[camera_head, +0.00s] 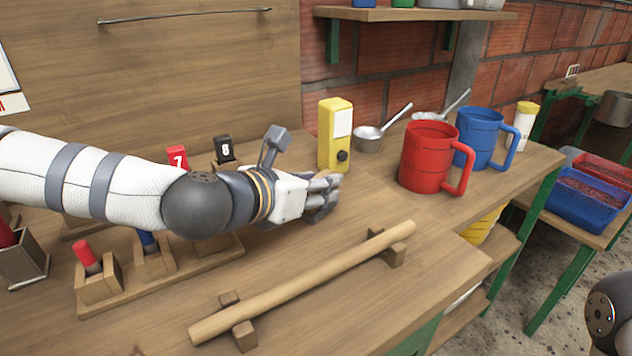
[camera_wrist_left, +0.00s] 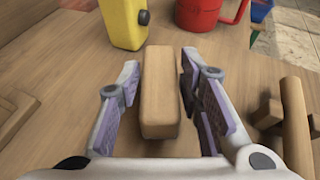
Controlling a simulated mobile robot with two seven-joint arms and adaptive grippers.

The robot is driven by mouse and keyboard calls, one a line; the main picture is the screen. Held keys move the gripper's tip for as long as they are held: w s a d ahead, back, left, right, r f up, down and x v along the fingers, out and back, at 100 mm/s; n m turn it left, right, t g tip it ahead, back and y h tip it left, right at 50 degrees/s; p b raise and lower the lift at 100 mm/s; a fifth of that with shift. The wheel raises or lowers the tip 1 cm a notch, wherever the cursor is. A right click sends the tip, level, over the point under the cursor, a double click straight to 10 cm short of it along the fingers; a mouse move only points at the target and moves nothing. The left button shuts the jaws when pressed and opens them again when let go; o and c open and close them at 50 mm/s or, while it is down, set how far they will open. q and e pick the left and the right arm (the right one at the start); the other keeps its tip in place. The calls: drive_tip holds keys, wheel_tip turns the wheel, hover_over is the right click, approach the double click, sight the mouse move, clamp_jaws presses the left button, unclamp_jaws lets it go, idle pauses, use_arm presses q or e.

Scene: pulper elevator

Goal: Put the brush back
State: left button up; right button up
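A plain wooden block (camera_wrist_left: 160,95) lies between the fingers of my left gripper (camera_wrist_left: 160,72) in the left wrist view. It may be the brush; no bristles show. The fingertips are very close to its two long sides, and I cannot tell whether they press on it. In the head view my left gripper (camera_head: 325,192) is low over the bench, just in front of the yellow device, and its hand hides nearly all of the block. My right gripper is out of view.
The yellow device (camera_head: 334,135) stands behind the gripper. A wooden rod (camera_head: 310,280) lies on two supports in front. Red (camera_head: 425,160) and blue (camera_head: 480,135) mugs stand right. A wooden rack (camera_head: 110,297) with red and blue pegs is left, below my arm.

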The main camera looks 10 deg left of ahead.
use_arm(q)
drive_tip(key=shift+o, duration=0.2)
drive_tip(key=shift+r, duration=0.1)
drive_tip(key=shift+r, duration=0.15)
drive_tip(key=shift+s+a+r, duration=0.1)
drive_tip(key=shift+s+r, duration=0.15)
drive_tip(key=shift+s, duration=0.05)
drive_tip(key=p+v, duration=0.3)
drive_tip(key=v, duration=0.8)
drive_tip(key=shift+s+p, duration=0.15)
drive_tip(key=shift+p, duration=0.2)
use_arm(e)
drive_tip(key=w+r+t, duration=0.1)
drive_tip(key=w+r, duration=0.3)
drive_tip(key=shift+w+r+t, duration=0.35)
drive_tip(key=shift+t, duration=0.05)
use_arm(q)
drive_tip(key=shift+a+f, duration=0.1)
drive_tip(key=shift+f, duration=0.05)
